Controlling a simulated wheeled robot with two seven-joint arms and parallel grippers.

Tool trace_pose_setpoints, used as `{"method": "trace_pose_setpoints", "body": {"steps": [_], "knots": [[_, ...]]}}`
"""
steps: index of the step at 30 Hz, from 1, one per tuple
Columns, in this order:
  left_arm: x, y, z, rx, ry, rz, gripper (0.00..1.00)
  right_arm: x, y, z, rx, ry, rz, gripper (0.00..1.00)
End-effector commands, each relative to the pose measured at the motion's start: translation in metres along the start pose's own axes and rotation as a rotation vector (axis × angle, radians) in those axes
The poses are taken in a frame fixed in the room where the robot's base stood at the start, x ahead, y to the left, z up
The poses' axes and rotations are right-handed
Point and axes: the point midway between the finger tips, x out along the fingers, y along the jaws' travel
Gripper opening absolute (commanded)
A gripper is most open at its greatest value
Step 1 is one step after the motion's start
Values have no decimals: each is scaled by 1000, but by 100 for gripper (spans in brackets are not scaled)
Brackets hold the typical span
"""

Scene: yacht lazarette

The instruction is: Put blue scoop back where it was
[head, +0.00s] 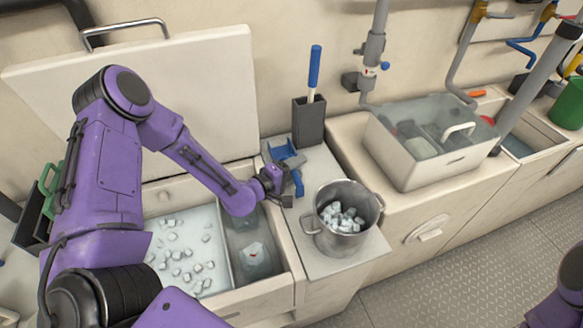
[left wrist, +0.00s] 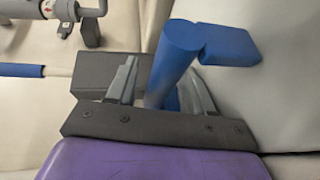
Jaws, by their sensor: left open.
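The blue scoop (head: 287,154) is on the pale counter between the open ice bin and the steel bucket, partly hidden by my left gripper (head: 282,184). In the left wrist view, a blue part of the scoop (left wrist: 172,68) stands between the two grey fingers of my left gripper (left wrist: 158,88). The fingers are open around it, with no clear grip. Its wider blue end sticks out past the fingers. My right gripper is out of view.
A steel bucket (head: 345,238) of ice cubes stands close to the right of the gripper. A dark holder (head: 308,122) with a blue-handled tool (head: 314,68) stands behind. The open ice bin (head: 190,262) lies left, its raised lid (head: 200,95) behind my arm. A translucent-topped box (head: 420,170) stands right.

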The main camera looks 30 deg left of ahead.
Motion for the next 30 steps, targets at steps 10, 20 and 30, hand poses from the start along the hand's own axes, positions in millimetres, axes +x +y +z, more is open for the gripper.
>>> {"method": "trace_pose_setpoints", "body": {"steps": [10, 20, 30], "knots": [[-74, 4, 0, -5, 3, 1, 53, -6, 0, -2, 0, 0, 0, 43], [-120, 3, 0, -1, -1, 0, 53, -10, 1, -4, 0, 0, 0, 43], [-121, 2, 0, -1, 1, 0, 53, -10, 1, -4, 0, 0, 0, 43]]}}
